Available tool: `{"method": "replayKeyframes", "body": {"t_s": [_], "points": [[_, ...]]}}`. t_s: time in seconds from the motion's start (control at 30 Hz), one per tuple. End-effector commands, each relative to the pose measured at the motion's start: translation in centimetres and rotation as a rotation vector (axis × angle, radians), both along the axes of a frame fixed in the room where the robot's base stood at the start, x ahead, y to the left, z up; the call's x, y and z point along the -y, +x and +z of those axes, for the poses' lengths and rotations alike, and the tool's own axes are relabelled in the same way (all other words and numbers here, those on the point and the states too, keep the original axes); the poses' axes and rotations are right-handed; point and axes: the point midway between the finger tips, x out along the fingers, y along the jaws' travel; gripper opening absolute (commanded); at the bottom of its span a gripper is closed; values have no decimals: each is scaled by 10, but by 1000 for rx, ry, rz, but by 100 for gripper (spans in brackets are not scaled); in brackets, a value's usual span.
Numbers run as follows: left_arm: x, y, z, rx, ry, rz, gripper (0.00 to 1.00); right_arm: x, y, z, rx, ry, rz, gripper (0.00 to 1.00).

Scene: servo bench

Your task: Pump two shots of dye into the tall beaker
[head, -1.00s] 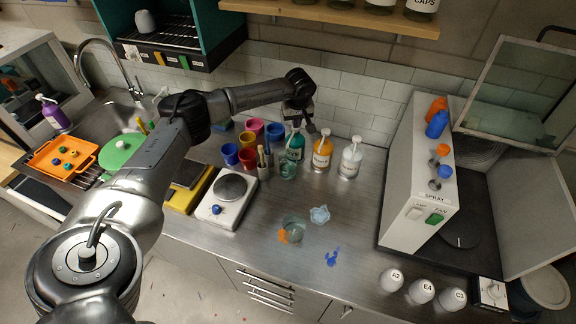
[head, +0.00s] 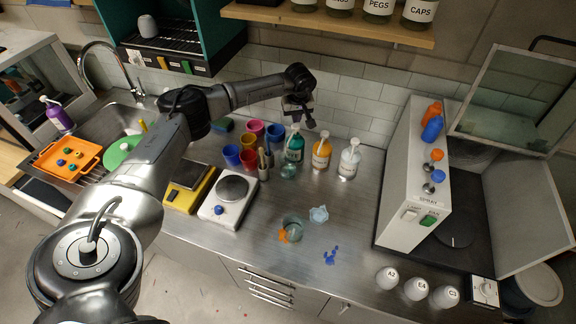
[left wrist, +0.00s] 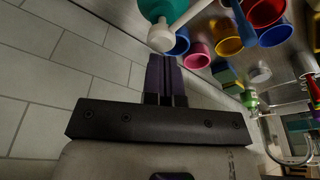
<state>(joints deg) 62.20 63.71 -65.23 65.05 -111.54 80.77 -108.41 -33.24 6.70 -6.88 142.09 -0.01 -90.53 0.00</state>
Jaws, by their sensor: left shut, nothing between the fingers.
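The teal pump bottle (head: 294,148) stands at the back of the bench, with an orange pump bottle (head: 321,154) and a white one (head: 349,160) to its right. A clear beaker (head: 288,171) stands right in front of the teal bottle; its contents are too small to tell. A wider glass beaker (head: 291,229) stands nearer the front. My left gripper (head: 304,118) is shut and empty, above and behind the teal bottle's pump head. In the left wrist view its fingers (left wrist: 165,75) are together, just apart from the white nozzle (left wrist: 162,36). My right gripper is out of view.
Coloured cups (head: 249,158) and a brush holder (head: 263,172) stand left of the bottles. A hotplate (head: 228,205) and a yellow scale (head: 188,196) are further left. A spray booth (head: 411,190) stands at right. A jar shelf (head: 330,26) hangs above.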

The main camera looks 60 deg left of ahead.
Motion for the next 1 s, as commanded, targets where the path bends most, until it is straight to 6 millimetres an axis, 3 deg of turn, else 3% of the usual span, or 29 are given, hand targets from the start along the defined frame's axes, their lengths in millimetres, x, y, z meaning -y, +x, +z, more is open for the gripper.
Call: {"method": "replayKeyframes", "body": {"t_s": [0.53, 1.0], "points": [[0, 0, 4, 1, 0, 0, 0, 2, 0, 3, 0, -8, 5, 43], [0, 0, 45, 0, 0, 0, 0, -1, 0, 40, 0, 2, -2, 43]]}}
